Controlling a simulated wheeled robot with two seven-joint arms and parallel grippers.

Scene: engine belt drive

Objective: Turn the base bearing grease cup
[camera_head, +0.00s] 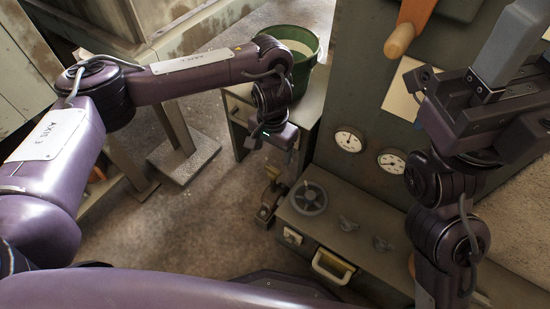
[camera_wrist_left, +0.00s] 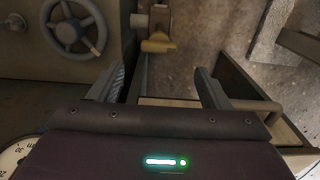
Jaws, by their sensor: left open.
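A small brass-coloured fitting, which looks like the grease cup (camera_head: 272,172), stands at the left end of the green base box (camera_head: 325,228). In the left wrist view the brass fitting (camera_wrist_left: 158,43) shows beyond the fingertips, near top centre. My left gripper (camera_head: 272,142) is above and apart from it in the head view. Its two fingers (camera_wrist_left: 158,82) are spread wide with nothing between them. My right gripper (camera_head: 505,55) is raised at the upper right, far from the fitting, and its jaw state is unclear.
A handwheel (camera_head: 308,198) and small wing knobs (camera_head: 348,223) sit on the base box, close right of the fitting. Gauges (camera_head: 349,140) are on the green panel behind. A green bucket (camera_head: 297,45) stands on a small cabinet (camera_head: 240,110).

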